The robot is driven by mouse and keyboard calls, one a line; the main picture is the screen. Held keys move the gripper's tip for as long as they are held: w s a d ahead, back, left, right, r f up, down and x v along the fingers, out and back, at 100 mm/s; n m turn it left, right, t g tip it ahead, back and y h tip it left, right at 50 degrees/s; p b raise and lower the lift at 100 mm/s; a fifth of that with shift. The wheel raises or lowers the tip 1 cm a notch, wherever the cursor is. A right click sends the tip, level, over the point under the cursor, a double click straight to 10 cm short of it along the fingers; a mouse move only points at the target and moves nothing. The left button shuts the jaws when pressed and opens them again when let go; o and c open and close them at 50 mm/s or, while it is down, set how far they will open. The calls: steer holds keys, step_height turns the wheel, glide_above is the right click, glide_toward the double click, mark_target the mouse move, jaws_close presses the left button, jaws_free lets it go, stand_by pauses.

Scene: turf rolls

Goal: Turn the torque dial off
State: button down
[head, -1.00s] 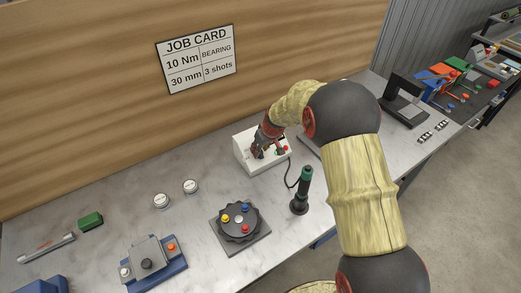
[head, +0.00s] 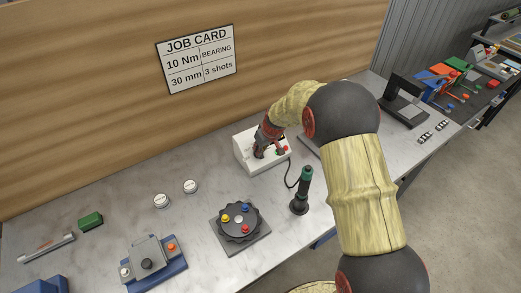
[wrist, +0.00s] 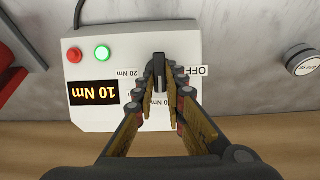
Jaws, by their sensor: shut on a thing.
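The white torque controller box (head: 268,170) stands on the bench by the wall and fills the middle of the wrist view (wrist: 130,42). Its black torque dial (wrist: 159,62) sits between my fingertips, partly hidden by them. My gripper (wrist: 160,77) is shut on the dial; in the head view the gripper (head: 268,153) reaches down onto the box. An OFF label (wrist: 199,71) and a 20 Nm label (wrist: 130,72) show beside the fingers; another label is partly covered. The display (wrist: 93,93) reads 10 Nm. A green lamp (wrist: 102,53) is lit beside a red button (wrist: 75,56).
A green-topped driver (head: 302,190) stands in front of the box, with a cable between. A black round fixture (head: 239,222) with coloured knobs and a grey-blue fixture (head: 150,262) lie left. The job card (head: 197,60) on the wall says 10 Nm.

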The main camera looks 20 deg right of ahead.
steer(key=shift+n, duration=0.4)
steer(key=n+b, duration=0.1)
steer(key=n+h+b, duration=0.1)
steer(key=n, duration=0.1)
steer(key=shift+s+a+f+t, duration=0.15)
steer(key=shift+a+t, duration=0.15)
steer(key=shift+t, duration=0.1)
steer(key=n+b, duration=0.1)
steer(key=b, duration=0.1)
steer(key=n+t+h+b, duration=0.1)
steer(key=n+b, duration=0.1)
steer(key=shift+s+a+f, duration=0.1)
steer(key=shift+a+f, duration=0.05)
steer(key=shift+f, duration=0.05)
steer(key=n+b, duration=0.1)
steer(key=b, duration=0.1)
steer(key=n+t+b, duration=0.1)
steer(key=n+b, duration=0.1)
steer(key=b, duration=0.1)
steer(key=n+h+b, duration=0.1)
steer(key=n+b, duration=0.1)
steer(key=shift+s+a+f+t+b, duration=0.1)
steer(key=shift+s+f+t+b, duration=0.15)
steer(key=shift+s+t+b, duration=0.05)
steer(key=n+t+b, duration=0.1)
steer(key=n+b, duration=0.3)
steer(key=b, duration=0.1)
steer(key=shift+s, duration=0.2)
steer(key=shift+n, duration=0.4)
steer(key=shift+r, duration=0.1)
